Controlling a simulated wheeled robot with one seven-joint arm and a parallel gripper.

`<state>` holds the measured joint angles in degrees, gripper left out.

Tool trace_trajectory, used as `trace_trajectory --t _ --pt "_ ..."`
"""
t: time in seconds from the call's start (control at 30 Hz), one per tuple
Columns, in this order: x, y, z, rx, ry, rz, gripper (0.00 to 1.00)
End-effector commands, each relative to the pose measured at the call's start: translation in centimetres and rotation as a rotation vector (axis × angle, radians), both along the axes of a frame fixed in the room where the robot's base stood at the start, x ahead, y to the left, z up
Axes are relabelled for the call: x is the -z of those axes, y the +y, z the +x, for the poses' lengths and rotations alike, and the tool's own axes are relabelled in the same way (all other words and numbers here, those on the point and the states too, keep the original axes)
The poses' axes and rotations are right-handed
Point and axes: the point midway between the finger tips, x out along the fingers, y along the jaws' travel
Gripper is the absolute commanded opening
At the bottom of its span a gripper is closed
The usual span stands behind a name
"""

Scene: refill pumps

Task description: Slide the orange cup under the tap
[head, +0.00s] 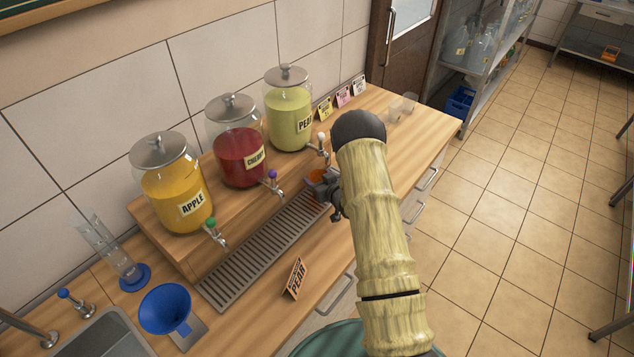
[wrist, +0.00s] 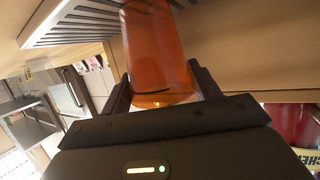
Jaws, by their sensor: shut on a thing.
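The orange cup (head: 316,176) is at the far right end of the drip tray, just below the tap of the pear jar (head: 289,120). That tap (head: 322,146) has a white knob. Whether the cup's mouth is squarely under the spout I cannot tell. My gripper (head: 329,190) is shut on the cup, reaching in from the front right; my arm hides part of it. In the wrist view the translucent orange cup (wrist: 156,50) sits between the two dark fingers of my gripper (wrist: 162,88). No liquid is clearly visible in it.
The cherry jar (head: 237,145) and apple jar (head: 173,190) stand left of the pear jar, with taps over the slatted drip tray (head: 255,252). A pear sign (head: 295,278) stands in front. A blue funnel (head: 166,308) and measuring cylinder (head: 108,245) are at left.

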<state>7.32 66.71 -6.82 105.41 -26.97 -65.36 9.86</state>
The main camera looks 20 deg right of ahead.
Motion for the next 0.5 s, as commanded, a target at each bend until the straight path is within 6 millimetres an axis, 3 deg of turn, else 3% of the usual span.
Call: trace_trajectory --t 0.5 --pt "0.0 -1.9 1.2 0.002 -0.002 0.000 0.41"
